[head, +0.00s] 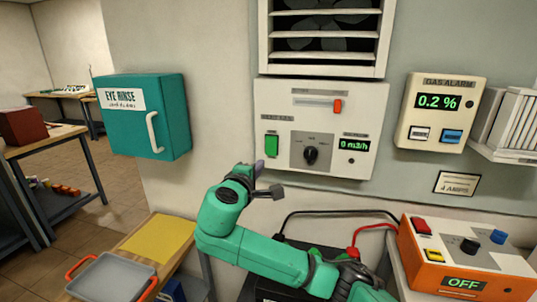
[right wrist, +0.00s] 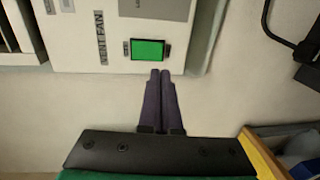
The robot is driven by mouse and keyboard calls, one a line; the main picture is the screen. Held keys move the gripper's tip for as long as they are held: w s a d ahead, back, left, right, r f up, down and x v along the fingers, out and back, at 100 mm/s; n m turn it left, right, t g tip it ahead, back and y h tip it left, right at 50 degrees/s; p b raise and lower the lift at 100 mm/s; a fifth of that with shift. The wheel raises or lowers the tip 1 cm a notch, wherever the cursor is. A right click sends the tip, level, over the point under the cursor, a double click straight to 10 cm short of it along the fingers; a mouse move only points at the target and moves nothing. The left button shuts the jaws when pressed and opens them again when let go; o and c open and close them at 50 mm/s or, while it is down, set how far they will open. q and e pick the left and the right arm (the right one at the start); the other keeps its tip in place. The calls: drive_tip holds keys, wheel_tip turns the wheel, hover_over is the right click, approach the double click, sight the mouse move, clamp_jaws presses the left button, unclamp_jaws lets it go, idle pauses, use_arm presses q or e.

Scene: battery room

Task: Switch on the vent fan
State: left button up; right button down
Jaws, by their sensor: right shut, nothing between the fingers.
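The vent fan panel (head: 370,100) is a pale box on the wall below the fan grille (head: 322,70). It carries a green button (head: 271,146), a dark rotary knob (head: 310,155), a slider with a red handle (head: 337,106) and a display (head: 352,144) reading 0 m3/h. My right gripper (head: 260,168) is shut and empty, just below the green button. In the right wrist view its purple fingertips (right wrist: 161,72) lie together slightly below and right of the green button (right wrist: 148,49). I cannot tell that they touch it. My left gripper is out of view.
A teal eye rinse box (head: 170,105) hangs left of the panel; a gas alarm (head: 440,113) reading 0.2 % hangs right. An orange charger box (head: 420,262) showing OFF, with cables, stands lower right. A grey tray (head: 112,278) stands lower left.

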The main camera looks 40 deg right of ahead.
sight(271, 153)
drive_tip(key=p+x, duration=0.3)
drive_tip(key=x, duration=0.6)
drive_tip(key=shift+s+r, duration=0.1)
drive_tip(key=shift+d, duration=0.1)
